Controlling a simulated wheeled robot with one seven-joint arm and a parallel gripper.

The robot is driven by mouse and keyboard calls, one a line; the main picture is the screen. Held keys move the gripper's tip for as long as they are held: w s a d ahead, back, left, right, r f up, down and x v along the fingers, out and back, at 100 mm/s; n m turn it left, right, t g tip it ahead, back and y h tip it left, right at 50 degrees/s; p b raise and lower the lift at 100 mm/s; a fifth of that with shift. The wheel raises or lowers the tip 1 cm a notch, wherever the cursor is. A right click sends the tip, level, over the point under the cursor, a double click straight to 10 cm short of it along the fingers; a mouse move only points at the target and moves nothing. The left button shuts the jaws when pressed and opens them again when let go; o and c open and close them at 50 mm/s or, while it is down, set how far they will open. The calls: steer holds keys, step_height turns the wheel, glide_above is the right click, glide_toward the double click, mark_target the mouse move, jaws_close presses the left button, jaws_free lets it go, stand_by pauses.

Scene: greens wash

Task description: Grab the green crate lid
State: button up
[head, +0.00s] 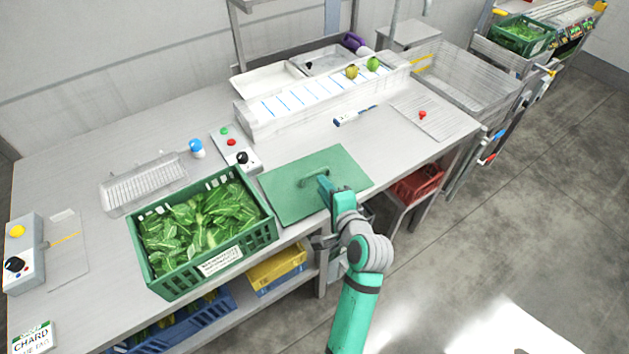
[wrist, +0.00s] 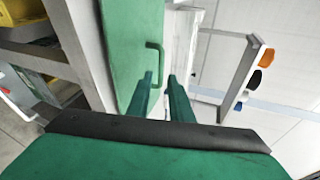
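The green crate lid (head: 285,199) lies flat on the steel table, right of the green crate (head: 262,239) full of chard. Its raised handle (head: 313,175) is near its middle. My gripper (head: 324,184) is over the lid, close to the handle's right end. In the wrist view the lid (wrist: 122,50) fills the upper middle, and the handle (wrist: 155,47) stands just beyond the fingertips. My gripper (wrist: 161,78) is open with a visible gap and nothing clamped. Whether a finger touches the handle I cannot tell.
A control box (head: 235,152) with coloured buttons is behind the lid. A red crate (head: 417,184) sits below the table. The table right of the lid is mostly clear.

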mark_target(316, 174)
steer(key=shift+x, duration=3.2)
steer(key=shift+r, duration=0.1)
steer(key=shift+c, duration=0.5)
steer(key=shift+d, duration=0.1)
jaws_close()
